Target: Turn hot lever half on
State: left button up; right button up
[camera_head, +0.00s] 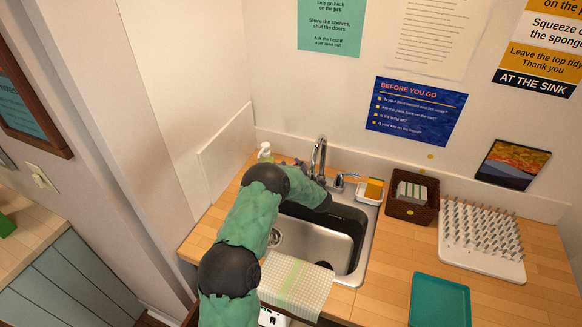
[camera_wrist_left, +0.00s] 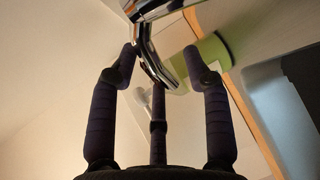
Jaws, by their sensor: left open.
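The chrome tap (camera_head: 319,155) stands at the back edge of the sink. A small lever with a blue mark (camera_head: 349,176) shows at its right. The hot lever is not clear in the head view; my left arm and gripper cover the area left of the tap. My left gripper (camera_head: 301,165) is beside the tap, at its left. In the left wrist view my left gripper (camera_wrist_left: 165,52) is open, its dark fingers spread around a curved chrome part (camera_wrist_left: 150,48). I cannot tell whether they touch it. My right gripper is not in view.
A soap bottle (camera_head: 264,151) stands left of the tap. At the right are a sponge dish (camera_head: 369,196), a wicker basket (camera_head: 412,211), a spiked drying rack (camera_head: 481,251) and a teal tray (camera_head: 440,301). A checked cloth (camera_head: 297,287) hangs over the sink's front edge.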

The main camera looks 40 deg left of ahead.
pick_arm(q)
jog(key=v, duration=1.1)
